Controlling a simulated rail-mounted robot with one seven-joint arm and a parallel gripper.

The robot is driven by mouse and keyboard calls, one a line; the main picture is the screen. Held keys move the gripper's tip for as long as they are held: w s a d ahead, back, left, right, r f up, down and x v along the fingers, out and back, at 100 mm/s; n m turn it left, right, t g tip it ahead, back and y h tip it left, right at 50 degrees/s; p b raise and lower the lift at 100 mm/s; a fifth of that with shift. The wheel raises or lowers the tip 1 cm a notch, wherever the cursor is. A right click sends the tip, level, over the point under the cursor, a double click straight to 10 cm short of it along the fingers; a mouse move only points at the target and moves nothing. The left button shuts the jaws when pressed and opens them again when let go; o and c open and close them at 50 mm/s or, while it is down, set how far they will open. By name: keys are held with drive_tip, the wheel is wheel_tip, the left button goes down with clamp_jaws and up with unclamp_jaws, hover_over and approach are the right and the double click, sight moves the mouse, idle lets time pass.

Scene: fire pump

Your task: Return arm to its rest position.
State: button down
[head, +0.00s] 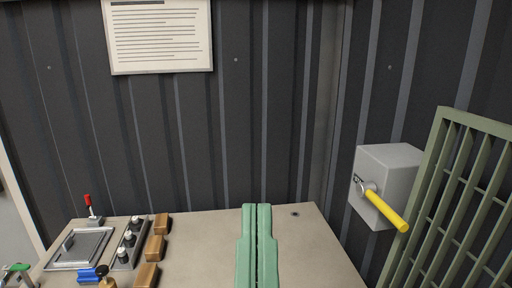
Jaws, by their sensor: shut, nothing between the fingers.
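My gripper (257,208) shows at the bottom middle of the head view as two long green fingers side by side. They are shut, with only a thin dark line between them and nothing held. The fingers point away from me, over the beige table top (315,255). The rest of my arm is out of view below the picture.
At the left are a framed metal panel (82,250), a red-tipped lever (89,205), black knobs (130,239), wooden blocks (155,248) and a blue part (88,274). At the right are a grey box (390,165) with a yellow handle (387,210) and a green grille (460,190).

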wheel_tip(320, 180, up, 30)
drive_tip(key=p, duration=2.6)
drive_tip(key=shift+a+r, duration=0.2)
drive_tip(key=shift+w+f, duration=0.1)
